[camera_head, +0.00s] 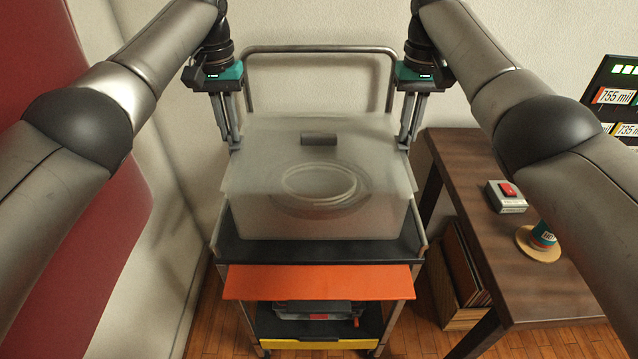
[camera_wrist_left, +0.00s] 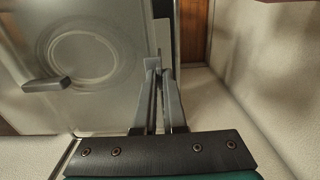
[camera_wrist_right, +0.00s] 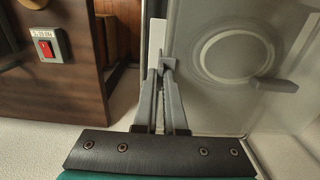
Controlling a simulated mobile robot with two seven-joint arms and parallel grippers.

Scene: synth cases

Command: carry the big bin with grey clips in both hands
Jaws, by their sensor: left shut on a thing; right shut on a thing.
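The big bin (camera_head: 318,218) is a translucent, frosted box with a lid and a dark grey grip (camera_head: 319,138) on top. A pale coiled ring shows faintly through it. It looks level over the top shelf of a cart (camera_head: 320,251); I cannot tell whether it rests there or hangs just above. My left gripper (camera_head: 235,147) is shut on the bin's left side edge, and my right gripper (camera_head: 404,147) on its right side edge. In the left wrist view (camera_wrist_left: 153,65) and right wrist view (camera_wrist_right: 166,65) the fingers hide the grey clips.
The cart has a tall grey push handle (camera_head: 320,48) behind the bin and an orange shelf (camera_head: 318,282) below. A dark wooden table (camera_head: 480,170) stands close at the right, with a red-switch box (camera_head: 506,197) on it. A wall is close on the left.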

